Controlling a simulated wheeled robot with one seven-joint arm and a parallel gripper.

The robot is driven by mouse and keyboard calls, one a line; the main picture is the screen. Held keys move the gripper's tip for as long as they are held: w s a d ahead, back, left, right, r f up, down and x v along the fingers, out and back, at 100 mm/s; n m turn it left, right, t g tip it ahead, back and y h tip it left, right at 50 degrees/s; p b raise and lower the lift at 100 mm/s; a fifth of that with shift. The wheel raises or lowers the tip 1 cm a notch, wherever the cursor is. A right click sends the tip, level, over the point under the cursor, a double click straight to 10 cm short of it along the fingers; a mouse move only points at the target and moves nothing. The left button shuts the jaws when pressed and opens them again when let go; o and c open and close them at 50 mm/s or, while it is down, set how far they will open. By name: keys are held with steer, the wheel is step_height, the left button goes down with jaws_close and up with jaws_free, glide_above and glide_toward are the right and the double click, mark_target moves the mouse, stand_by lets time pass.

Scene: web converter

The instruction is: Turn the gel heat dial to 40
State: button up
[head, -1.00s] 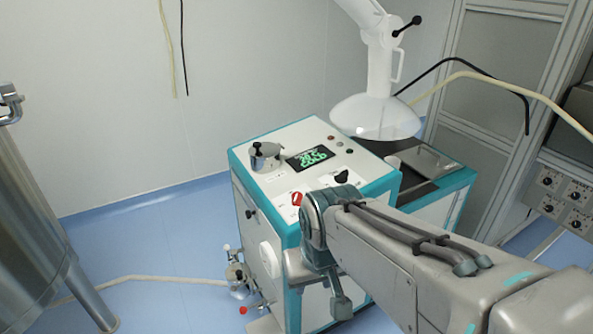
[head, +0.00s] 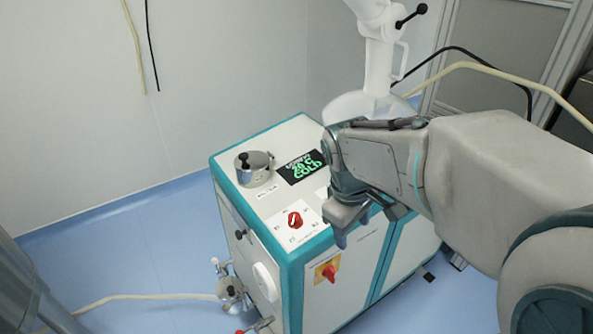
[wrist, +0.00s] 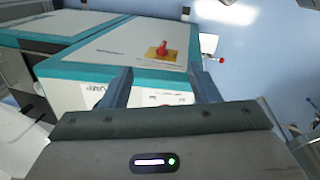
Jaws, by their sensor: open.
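A red dial (head: 295,219) sits on a white scale plate on the machine's top panel, near its front left corner. The print around it is too small to read, so I cannot tell its setting. A black display (head: 301,166) behind it shows green text that seems to read 20 C and COLD. My gripper (head: 352,232) is to the right of the dial, near the top's front edge, and apart from it. In the wrist view its two fingers (wrist: 160,88) are spread and empty. The dial does not show clearly there.
A red switch on a yellow plate (head: 327,272) is on the machine's front face; it also shows in the wrist view (wrist: 160,50). A metal lidded pot (head: 253,168) stands on the top panel. My arm covers the panel's right side.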

steer(key=w+a+n+p, duration=0.2)
steer(key=w+a+n, duration=0.3)
steer(key=w+n, duration=0.25)
steer(key=n+g+y+p, duration=0.1)
steer(key=n+y+p, duration=0.1)
steer(key=n, duration=0.6)
glide_above(295, 216)
step_height(295, 216, down, 13)
steer(key=shift+w+r, duration=0.1)
steer(key=shift+r, duration=0.1)
steer(key=c, duration=1)
